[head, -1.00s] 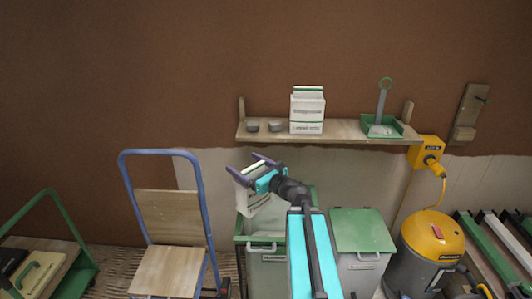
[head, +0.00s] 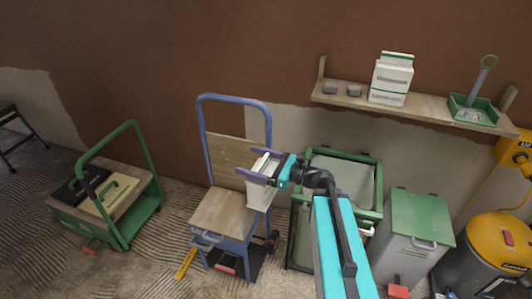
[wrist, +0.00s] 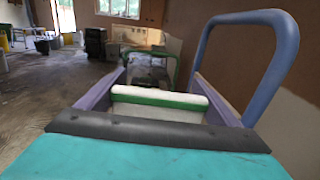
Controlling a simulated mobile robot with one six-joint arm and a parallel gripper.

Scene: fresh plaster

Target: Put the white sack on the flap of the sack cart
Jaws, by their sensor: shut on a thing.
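The white sack (head: 260,194) hangs upright between the fingers of my gripper (head: 246,162), which is shut on it. In the wrist view the sack's pale top with a green stripe (wrist: 160,98) shows between the two purple fingers. The sack cart (head: 203,140) has a blue tube frame and a wooden back board. Its wooden flap (head: 222,212) is folded out level and bare. The sack is in front of the cart's right post in the head view, over or just beside the flap's right edge; its height above the flap is hard to tell.
A green-lidded bin (head: 420,218) and a green-rimmed open bin (head: 375,214) stand right of the cart. A green trolley (head: 128,212) carrying cases stands left. A shelf (head: 420,108) holds another white pack (head: 391,80). A yellow vacuum (head: 490,250) is far right. Floor between trolley and cart is mostly clear.

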